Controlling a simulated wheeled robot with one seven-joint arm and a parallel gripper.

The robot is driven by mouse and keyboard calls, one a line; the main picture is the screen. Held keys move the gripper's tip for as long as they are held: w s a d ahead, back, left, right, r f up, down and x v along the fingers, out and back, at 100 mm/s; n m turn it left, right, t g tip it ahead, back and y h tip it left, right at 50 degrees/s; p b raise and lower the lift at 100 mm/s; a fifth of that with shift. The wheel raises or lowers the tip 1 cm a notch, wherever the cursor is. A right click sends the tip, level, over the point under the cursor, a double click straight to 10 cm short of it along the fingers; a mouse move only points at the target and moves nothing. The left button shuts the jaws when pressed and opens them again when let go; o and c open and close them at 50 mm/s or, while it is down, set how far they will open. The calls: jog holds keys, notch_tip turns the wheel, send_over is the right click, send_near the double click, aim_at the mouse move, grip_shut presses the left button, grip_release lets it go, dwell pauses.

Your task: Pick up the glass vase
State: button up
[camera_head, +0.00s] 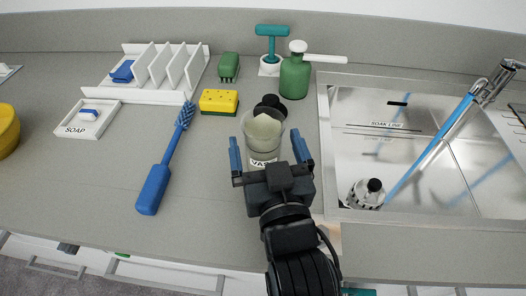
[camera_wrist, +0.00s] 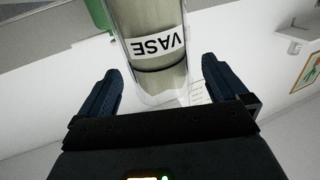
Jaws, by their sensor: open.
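The glass vase (camera_head: 263,133) is a clear cylinder with a white label reading VASE, standing on the grey counter left of the sink. A pale thing shows at its top. In the wrist view the vase (camera_wrist: 150,20) is upside down in the picture, with its label turned to the camera. My gripper (camera_head: 270,150) is open, with blue fingers on either side of the near part of the vase in the head view. In the wrist view my gripper's fingertips (camera_wrist: 161,72) stand apart to the left and right of the vase, with gaps on both sides.
A black round thing (camera_head: 269,101) is close behind the vase. A green bottle (camera_head: 295,76) stands behind right, and a yellow sponge (camera_head: 219,101) and blue brush (camera_head: 165,165) lie left. The sink (camera_head: 345,110) is at right. The front-left counter is clear.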

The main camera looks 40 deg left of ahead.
aim_at(260, 119)
jog(key=shift+x, duration=1.75)
jog(key=c, duration=0.9)
jog(key=shift+c, duration=0.2)
jog(key=shift+r, duration=0.15)
jog(key=shift+r, duration=0.55)
notch_tip(260, 119, up, 3)
jog(key=shift+f, duration=0.1)
jog(key=d+r+b, duration=0.1)
jog(key=d+r, duration=0.6)
jog(key=d, duration=0.4)
jog(key=shift+d+b, duration=0.3)
jog(key=shift+d, duration=0.05)
